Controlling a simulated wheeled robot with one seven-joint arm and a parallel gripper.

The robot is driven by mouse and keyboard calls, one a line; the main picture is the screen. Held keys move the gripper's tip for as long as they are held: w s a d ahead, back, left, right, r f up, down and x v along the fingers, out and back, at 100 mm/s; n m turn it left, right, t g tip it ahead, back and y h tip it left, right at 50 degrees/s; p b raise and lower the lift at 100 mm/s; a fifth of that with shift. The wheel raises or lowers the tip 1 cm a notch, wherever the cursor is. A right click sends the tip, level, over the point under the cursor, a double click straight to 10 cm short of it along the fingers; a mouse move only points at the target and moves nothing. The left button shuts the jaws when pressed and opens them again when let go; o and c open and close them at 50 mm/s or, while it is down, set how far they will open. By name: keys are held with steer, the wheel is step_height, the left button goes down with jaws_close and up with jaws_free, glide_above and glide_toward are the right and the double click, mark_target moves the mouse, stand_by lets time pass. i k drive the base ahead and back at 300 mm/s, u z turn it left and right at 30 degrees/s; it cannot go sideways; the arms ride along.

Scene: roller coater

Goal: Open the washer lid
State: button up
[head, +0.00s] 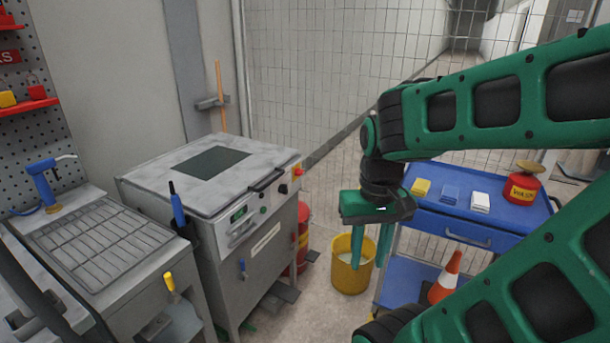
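The washer (250,240) is a grey metal cabinet left of centre. Its lid (150,180) is a light, worn panel with a dark window (212,162), and it lies flat and closed on top. A dark bar handle (267,181) sits at the lid's front right edge. My gripper (371,266) hangs to the right of the washer, fingers pointing down, in front of a yellow bucket in the picture. Its two green fingers are apart with nothing between them. It is clear of the handle and lid.
A yellow bucket (344,275) stands on the floor. A blue cart (470,215) with cloths and a red can (521,189) is at right, an orange cone (446,280) on its lower shelf. A sink bench (50,207) adjoins the washer's left. A red cylinder (303,225) stands behind the washer.

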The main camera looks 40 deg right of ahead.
mark_target(207, 175)
steer(key=z, duration=0.45)
steer(key=k, duration=0.35)
steer(key=z, duration=0.3)
steer(key=i, duration=1.1)
steer(key=u, duration=0.35)
